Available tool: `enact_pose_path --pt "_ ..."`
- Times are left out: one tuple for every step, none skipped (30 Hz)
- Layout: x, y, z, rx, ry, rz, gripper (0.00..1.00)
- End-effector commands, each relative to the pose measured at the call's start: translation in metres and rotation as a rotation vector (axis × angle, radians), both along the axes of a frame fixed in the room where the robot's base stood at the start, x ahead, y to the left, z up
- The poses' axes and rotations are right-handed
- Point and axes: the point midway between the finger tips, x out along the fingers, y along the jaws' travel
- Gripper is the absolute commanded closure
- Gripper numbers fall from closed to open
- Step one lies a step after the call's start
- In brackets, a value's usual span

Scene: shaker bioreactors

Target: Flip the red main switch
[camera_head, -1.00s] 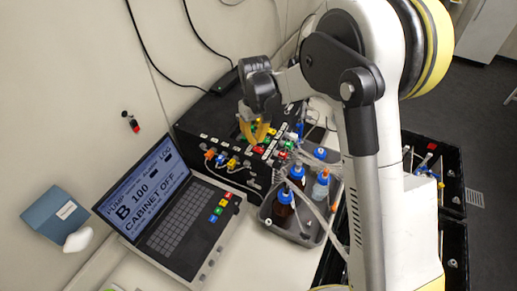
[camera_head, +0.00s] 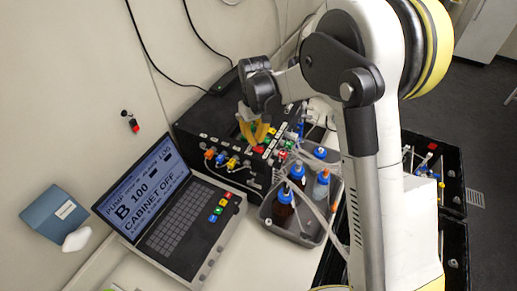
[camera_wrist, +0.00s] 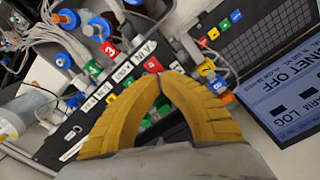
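The black cabinet (camera_head: 205,112) stands against the wall, and its panel carries several coloured labels, buttons and connectors. A red piece (camera_head: 259,149) sits on this panel just below my gripper. In the wrist view a red piece (camera_wrist: 153,65) shows just beyond my fingertips. I cannot tell for sure that it is the main switch. My gripper (camera_head: 254,141) points down at the panel. In the wrist view its yellow fingers (camera_wrist: 156,75) come together at the tips, with nothing clearly held. Whether the tips touch the panel is unclear. The laptop screen (camera_head: 145,190) reads "CABINET OFF".
A grey tray (camera_head: 270,226) with several blue-capped bottles stands right of the laptop. Tubes and cables run between the bottles and the cabinet. A small red-and-black fitting (camera_head: 135,126) and a blue box (camera_head: 55,213) are on the wall. Black crates stand at the right.

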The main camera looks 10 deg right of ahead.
Motion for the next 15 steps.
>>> enact_pose_path --pt "0.0000 0.0000 -0.0015 0.000 0.000 0.000 1.00" --pt "0.0000 0.0000 -0.0019 0.000 0.000 0.000 1.00" --pt "0.0000 0.0000 -0.0025 0.000 0.000 0.000 1.00" --pt "0.0000 0.0000 -0.0030 0.000 0.000 0.000 1.00" --pt "0.0000 0.0000 -0.0034 0.000 0.000 0.000 1.00" --pt "0.0000 0.0000 -0.0040 0.000 0.000 0.000 1.00" --pt "0.0000 0.0000 -0.0045 0.000 0.000 0.000 1.00" --pt "0.0000 0.0000 -0.0049 0.000 0.000 0.000 1.00" --pt "0.0000 0.0000 -0.0055 0.000 0.000 0.000 1.00" --pt "0.0000 0.0000 -0.0060 0.000 0.000 0.000 1.00" --pt "0.0000 0.0000 -0.0064 0.000 0.000 0.000 1.00" --pt "0.0000 0.0000 -0.0070 0.000 0.000 0.000 1.00" --pt "0.0000 0.0000 -0.0075 0.000 0.000 0.000 1.00" --pt "0.0000 0.0000 -0.0079 0.000 0.000 0.000 1.00" --pt "0.0000 0.0000 -0.0085 0.000 0.000 0.000 1.00"
